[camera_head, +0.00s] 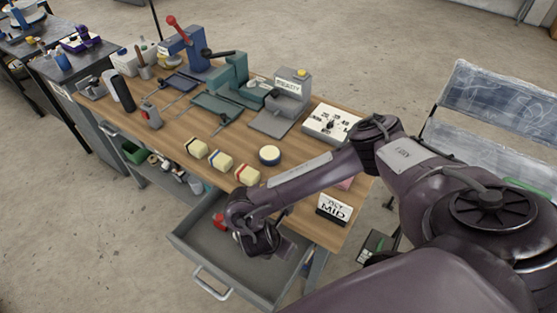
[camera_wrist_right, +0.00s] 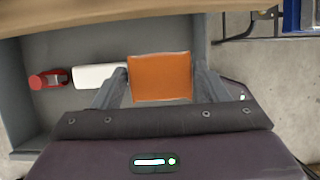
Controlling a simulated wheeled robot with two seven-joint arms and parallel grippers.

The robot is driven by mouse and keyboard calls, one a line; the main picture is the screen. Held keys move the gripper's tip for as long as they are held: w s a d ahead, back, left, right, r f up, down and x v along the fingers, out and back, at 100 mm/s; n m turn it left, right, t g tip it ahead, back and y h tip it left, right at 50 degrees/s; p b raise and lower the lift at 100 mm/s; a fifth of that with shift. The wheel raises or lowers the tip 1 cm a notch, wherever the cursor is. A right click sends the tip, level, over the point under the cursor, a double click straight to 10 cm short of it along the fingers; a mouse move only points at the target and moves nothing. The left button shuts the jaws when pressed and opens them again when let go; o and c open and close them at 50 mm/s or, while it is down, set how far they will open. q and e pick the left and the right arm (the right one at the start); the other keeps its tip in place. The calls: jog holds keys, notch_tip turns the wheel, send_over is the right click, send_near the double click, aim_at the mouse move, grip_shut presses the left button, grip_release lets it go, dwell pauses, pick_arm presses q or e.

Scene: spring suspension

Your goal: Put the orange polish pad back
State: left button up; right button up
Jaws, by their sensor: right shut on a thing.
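The orange polish pad (camera_wrist_right: 160,77) is between the two fingers of my right gripper in the right wrist view, and the fingers are shut on its sides. In the head view my right gripper (camera_head: 262,241) points down over the open grey drawer (camera_head: 192,249) at the front of the bench; the pad is hidden there by the gripper and arm. The drawer's floor also shows in the right wrist view (camera_wrist_right: 62,112). I cannot tell whether the pad touches the drawer floor. My left gripper is not in view.
A red object (camera_wrist_right: 48,79) and a white block (camera_wrist_right: 98,76) lie in the drawer, left of the pad. On the wooden bench stand several cream blocks with coloured bands, a round cream pad (camera_head: 269,155), a "MID" sign (camera_head: 333,210) and presses behind.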

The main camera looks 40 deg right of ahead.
notch_tip(320, 180, down, 7)
jog(key=shift+f, duration=2.3)
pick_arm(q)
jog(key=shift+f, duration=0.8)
pick_arm(e)
jog(key=shift+f, duration=0.1)
jog(key=o, duration=0.6)
